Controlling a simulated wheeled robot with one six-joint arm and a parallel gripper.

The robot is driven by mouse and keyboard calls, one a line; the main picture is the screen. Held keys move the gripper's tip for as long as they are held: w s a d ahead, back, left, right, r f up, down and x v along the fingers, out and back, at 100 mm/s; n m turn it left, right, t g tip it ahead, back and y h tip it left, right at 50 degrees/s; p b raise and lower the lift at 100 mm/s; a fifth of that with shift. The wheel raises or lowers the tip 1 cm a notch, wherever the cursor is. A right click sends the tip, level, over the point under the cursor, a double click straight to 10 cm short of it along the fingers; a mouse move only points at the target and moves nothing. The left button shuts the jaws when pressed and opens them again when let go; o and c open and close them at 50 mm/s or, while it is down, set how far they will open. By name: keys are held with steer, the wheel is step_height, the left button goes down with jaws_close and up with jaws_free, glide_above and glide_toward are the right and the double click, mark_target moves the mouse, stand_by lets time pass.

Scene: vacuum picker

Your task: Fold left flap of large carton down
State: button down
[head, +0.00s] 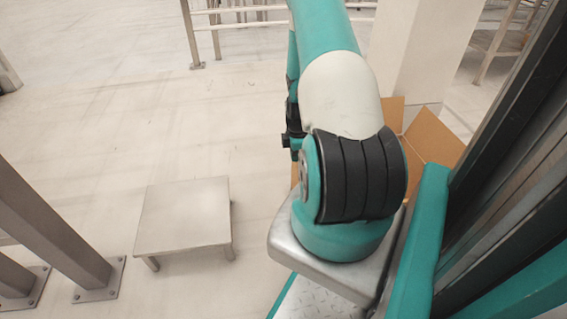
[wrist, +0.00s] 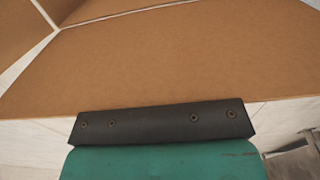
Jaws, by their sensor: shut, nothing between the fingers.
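The large brown carton is mostly hidden behind my arm in the head view. Its raised flaps show to the right of the arm, one wide flap (head: 435,137) and a narrower one behind it. In the wrist view a broad brown cardboard panel (wrist: 180,58) fills the middle, with a pale gap along its far side. I cannot tell for certain which flap this is. My gripper (wrist: 162,122) is shut and empty, its dark bar at the panel's near edge. Whether it touches the panel is unclear. The gripper's tip is hidden in the head view.
A low metal platform (head: 182,212) stands on the floor at the left. A metal post (head: 50,225) is at the far left. A white pillar (head: 420,45) rises behind the carton. Open floor lies at the upper left.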

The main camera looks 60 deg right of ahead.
steer(key=shift+s+d+f, duration=0.2)
steer(key=shift+s+f, duration=0.2)
steer(key=shift+f, duration=0.25)
steer(key=shift+s+d, duration=0.3)
steer(key=shift+s+d+f, duration=0.2)
steer(key=shift+f, duration=0.1)
steer(key=shift+s+d+f, duration=0.2)
steer(key=shift+s+d, duration=0.95)
steer(key=shift+s, duration=0.3)
steer(key=shift+s+d+f+b, duration=0.15)
steer(key=shift+s+d+f, duration=0.1)
steer(key=shift+s+d, duration=0.35)
steer(key=shift+s+d+f+b, duration=0.15)
steer(key=shift+s+d+f, duration=0.1)
steer(key=shift+s+d, duration=0.35)
steer(key=shift+s+d+f+b, duration=0.15)
steer(key=shift+s+d+f, duration=0.1)
steer(key=shift+s+d, duration=0.35)
steer(key=shift+s+a, duration=0.1)
